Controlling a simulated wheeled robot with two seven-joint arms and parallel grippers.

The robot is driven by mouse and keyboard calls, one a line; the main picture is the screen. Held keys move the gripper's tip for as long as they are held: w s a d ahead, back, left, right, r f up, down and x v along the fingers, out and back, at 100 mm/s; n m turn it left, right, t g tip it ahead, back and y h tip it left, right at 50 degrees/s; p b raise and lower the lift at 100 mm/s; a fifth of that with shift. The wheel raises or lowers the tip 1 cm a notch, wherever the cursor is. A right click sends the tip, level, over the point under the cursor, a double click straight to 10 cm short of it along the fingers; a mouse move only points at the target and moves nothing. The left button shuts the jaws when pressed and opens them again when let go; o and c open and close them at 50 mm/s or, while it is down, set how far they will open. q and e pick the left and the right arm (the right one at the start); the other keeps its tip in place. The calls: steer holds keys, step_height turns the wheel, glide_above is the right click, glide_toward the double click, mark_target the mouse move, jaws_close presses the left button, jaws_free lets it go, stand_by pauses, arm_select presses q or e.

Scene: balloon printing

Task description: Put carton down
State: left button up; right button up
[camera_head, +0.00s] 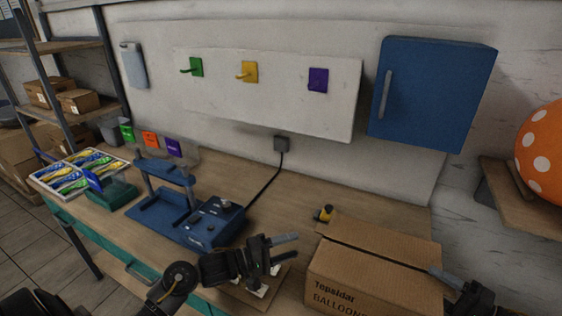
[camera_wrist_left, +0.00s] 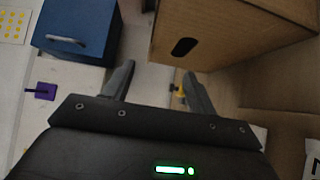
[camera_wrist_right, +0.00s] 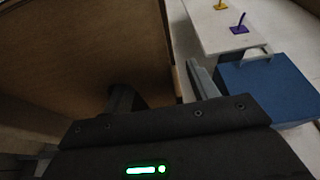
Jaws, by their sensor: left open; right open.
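The cardboard carton (camera_head: 372,268), printed "Topsidor BALLOONS", sits at the right front of the wooden table with its top flaps closed. My left gripper (camera_head: 285,247) is open and empty, just left of the carton and apart from it. The left wrist view shows the carton's side (camera_wrist_left: 225,30) with a dark hand hole, beyond the open fingers (camera_wrist_left: 155,85). My right gripper (camera_head: 447,278) is at the carton's right side, partly cut off by the frame. In the right wrist view its fingers (camera_wrist_right: 160,85) are open close to the carton wall (camera_wrist_right: 85,50); contact is unclear.
A blue press machine (camera_head: 190,215) and a tray of colourful balloon packs (camera_head: 80,172) stand on the left of the table (camera_head: 300,190). A yellow-black item (camera_head: 324,213) lies behind the carton. A blue cabinet (camera_head: 430,92) hangs on the wall. Small white pieces lie under my left gripper.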

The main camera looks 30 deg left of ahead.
arm_select(q)
steer(key=v, duration=0.4)
arm_select(e)
steer(key=v, duration=1.2)
stand_by(0.3)
